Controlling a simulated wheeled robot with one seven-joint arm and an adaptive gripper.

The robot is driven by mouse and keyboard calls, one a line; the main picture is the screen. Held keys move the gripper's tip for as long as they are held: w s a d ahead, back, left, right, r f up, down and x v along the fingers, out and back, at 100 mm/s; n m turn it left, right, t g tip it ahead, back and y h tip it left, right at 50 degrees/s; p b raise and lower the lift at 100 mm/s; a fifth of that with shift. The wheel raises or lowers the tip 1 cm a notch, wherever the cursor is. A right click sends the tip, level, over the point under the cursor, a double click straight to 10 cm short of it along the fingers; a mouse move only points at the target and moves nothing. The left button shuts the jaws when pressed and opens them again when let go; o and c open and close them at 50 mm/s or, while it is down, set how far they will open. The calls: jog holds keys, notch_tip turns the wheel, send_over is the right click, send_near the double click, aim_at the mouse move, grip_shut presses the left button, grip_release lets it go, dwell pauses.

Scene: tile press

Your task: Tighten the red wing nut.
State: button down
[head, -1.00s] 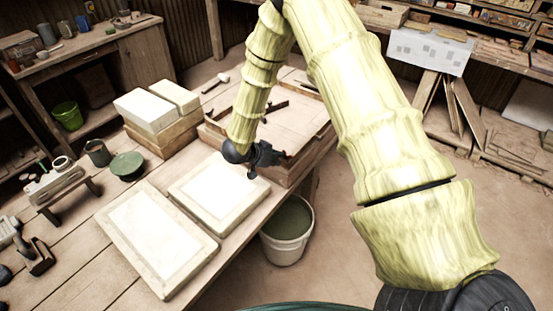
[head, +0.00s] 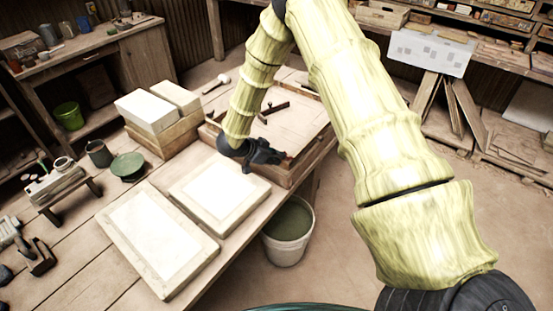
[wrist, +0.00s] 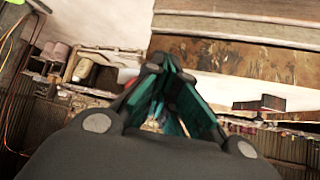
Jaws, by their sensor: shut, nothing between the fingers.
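My gripper (head: 272,158) is at the near left corner of the wooden tile press (head: 310,150), beside its low frame. In the wrist view my gripper (wrist: 172,68) has its teal-lined fingers converging at the tips, with nothing held between them. I cannot clearly make out the red wing nut in either current view; the gripper may hide it. A small reddish patch shows beside the left finger in the wrist view, too blurred to name. A dark metal bracket (wrist: 262,103) shows to the right of the fingers.
Two pale framed slabs (head: 150,238) lie on the bench in front of the press. White blocks (head: 146,110) on wood stand left of it. A bucket (head: 288,235) stands on the floor below the bench edge. A mallet (head: 217,83) lies behind the press.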

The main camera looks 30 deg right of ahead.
jog(key=shift+w+d+m+g+b, duration=0.4)
jog(key=shift+w+m+g, duration=0.35)
jog(key=shift+m, duration=0.25)
jog(key=shift+d, duration=0.1)
jog(key=shift+s, duration=0.1)
dwell(0.5)
jog(key=shift+s+p, duration=0.3)
jog(key=shift+s, duration=0.3)
jog(key=shift+a, duration=0.2)
